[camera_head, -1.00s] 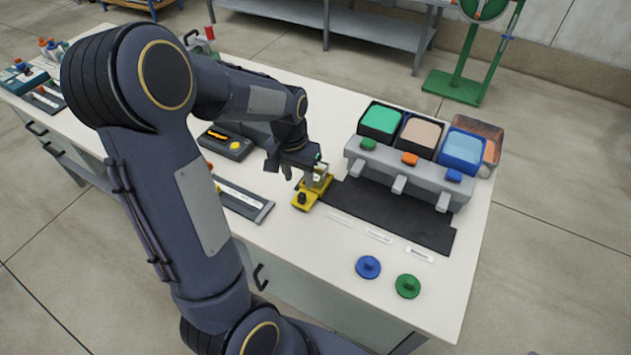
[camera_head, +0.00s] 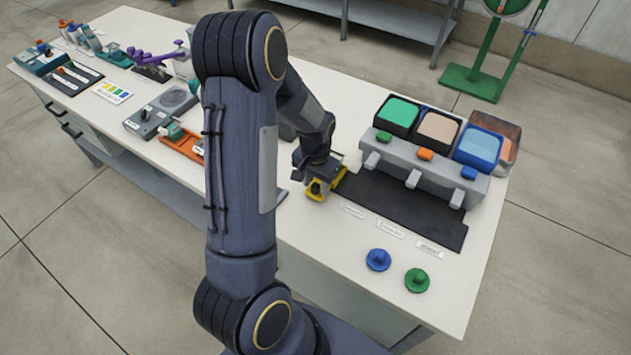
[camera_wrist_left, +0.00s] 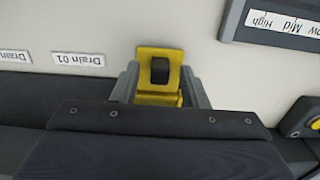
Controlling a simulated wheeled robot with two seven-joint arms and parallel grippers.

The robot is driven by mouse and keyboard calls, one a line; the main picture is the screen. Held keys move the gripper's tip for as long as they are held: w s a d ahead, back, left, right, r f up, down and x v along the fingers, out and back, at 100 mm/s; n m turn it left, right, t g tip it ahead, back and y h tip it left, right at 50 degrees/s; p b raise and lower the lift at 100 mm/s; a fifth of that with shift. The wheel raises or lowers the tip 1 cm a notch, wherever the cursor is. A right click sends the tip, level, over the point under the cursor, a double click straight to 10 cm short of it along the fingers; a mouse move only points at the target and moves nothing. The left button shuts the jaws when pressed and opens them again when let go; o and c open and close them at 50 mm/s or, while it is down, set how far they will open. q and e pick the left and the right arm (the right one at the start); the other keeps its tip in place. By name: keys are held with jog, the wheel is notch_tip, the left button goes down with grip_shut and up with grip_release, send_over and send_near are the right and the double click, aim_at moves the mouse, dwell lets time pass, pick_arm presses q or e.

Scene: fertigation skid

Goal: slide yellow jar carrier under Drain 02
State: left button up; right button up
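The yellow jar carrier (camera_head: 317,190) stands on the white bench at the left end of the dark mat (camera_head: 400,208), its black knob facing the front edge. My left gripper (camera_head: 322,178) is low over it. In the left wrist view the carrier (camera_wrist_left: 160,62) sits between the two fingers (camera_wrist_left: 160,88), with no clear gap at either side; whether they press on it I cannot tell. The jar is hidden. The Drain 01 label (camera_wrist_left: 78,60) is nearest the carrier; the neighbouring drain label is cut off. Three grey spouts (camera_head: 414,179) face the mat. My right gripper is out of view.
Green, beige and blue tanks (camera_head: 432,136) stand behind the spouts. A blue cap (camera_head: 378,260) and a green cap (camera_head: 417,280) lie in front of the labels (camera_head: 389,229). The mat right of the carrier is clear. A Low/Mid/High strip (camera_wrist_left: 280,22) lies on the carrier's other side.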

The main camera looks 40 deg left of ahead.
pick_arm(q)
grip_shut()
jog(key=d, duration=0.7)
jog(key=w+d+b, duration=0.1)
jog(key=d, duration=0.6)
jog(key=w+d+b, duration=0.1)
jog(key=d, duration=0.7)
jog(key=shift+w, duration=0.15)
grip_release()
